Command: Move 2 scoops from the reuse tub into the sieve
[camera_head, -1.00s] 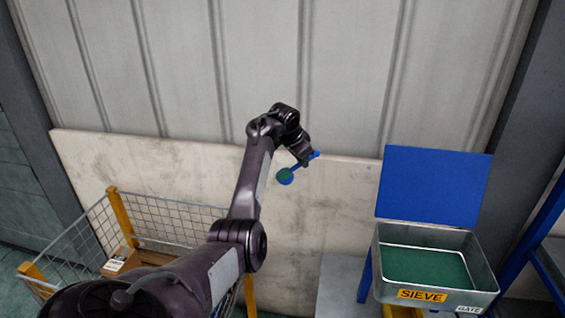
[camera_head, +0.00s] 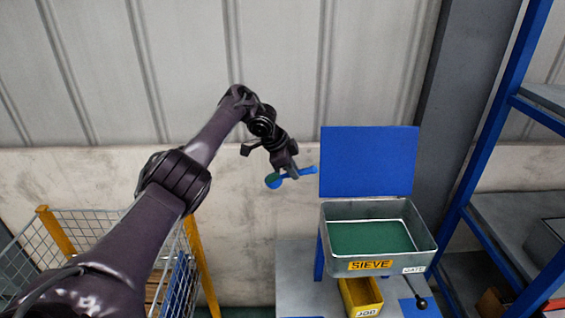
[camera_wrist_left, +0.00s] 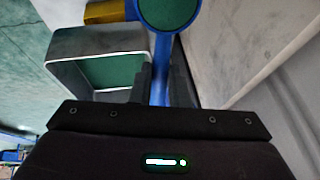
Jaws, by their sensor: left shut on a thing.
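My left gripper (camera_head: 292,172) is shut on the handle of a blue scoop (camera_head: 274,181). The scoop's round bowl holds green material, and it fills the top middle of the left wrist view (camera_wrist_left: 168,12). The gripper and scoop hang in the air left of the sieve, in front of the pale wall board. The sieve (camera_head: 349,267) is a grey metal box with a green surface inside and a raised blue lid at its back. It also shows in the left wrist view (camera_wrist_left: 85,45). My right gripper is out of view, and no reuse tub label is readable.
A yellow tub (camera_head: 361,299) labelled JOB stands below the sieve on a grey table (camera_head: 295,265). A lever with a black knob (camera_head: 421,303) sticks out near the GATE label. A wire crate with yellow posts (camera_head: 203,268) is at lower left. Blue shelving (camera_head: 490,135) stands right.

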